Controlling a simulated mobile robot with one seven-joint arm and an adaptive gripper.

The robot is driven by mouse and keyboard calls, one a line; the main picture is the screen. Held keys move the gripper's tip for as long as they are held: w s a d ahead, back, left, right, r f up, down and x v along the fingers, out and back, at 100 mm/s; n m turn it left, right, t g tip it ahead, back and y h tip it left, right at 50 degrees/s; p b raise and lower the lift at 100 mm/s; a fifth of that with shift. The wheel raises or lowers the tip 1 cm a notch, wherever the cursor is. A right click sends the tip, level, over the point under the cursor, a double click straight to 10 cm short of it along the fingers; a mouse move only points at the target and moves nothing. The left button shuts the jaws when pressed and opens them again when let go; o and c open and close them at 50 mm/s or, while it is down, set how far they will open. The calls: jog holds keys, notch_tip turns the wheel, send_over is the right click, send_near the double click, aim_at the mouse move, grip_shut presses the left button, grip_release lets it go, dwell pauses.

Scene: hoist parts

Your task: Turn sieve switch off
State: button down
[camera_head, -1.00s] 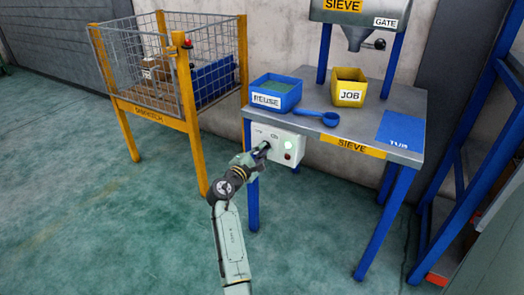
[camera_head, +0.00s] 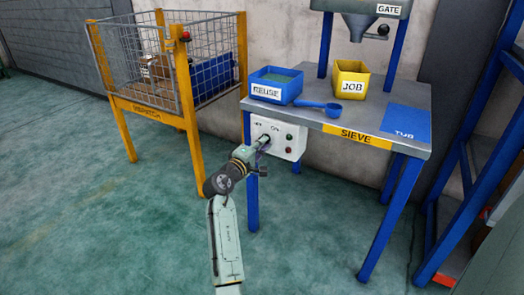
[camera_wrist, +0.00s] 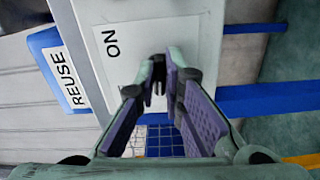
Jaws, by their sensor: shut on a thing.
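The white switch box (camera_head: 296,140) hangs under the front left edge of the sieve table. It bears an ON label (camera_wrist: 112,42) in the wrist view, a green lamp (camera_head: 289,136) that looks dark and a red lamp (camera_head: 288,151). My gripper (camera_head: 264,141) reaches the left part of the box face. In the wrist view my gripper (camera_wrist: 161,80) is closed around the small dark sieve switch, which its fingertips mostly hide. I cannot make out the switch's exact angle.
The sieve table (camera_head: 415,149) carries a blue REUSE tub (camera_head: 276,88), a blue scoop (camera_head: 322,107) and a yellow JOB tub (camera_head: 351,80). A yellow-framed mesh cage (camera_head: 160,113) stands left. Blue racking (camera_head: 476,150) is at right. The floor in front is clear.

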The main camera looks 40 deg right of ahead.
jog(key=m+b, duration=0.3)
jog(key=m, duration=0.1)
jog(key=m+b, duration=0.4)
jog(key=shift+w+f+m, duration=0.1)
jog(key=shift+f+m, duration=0.1)
jog(key=shift+m, duration=0.4)
jog(key=c, duration=1.7)
grip_release()
jog(key=v, duration=0.7)
jog(key=shift+a, duration=0.25)
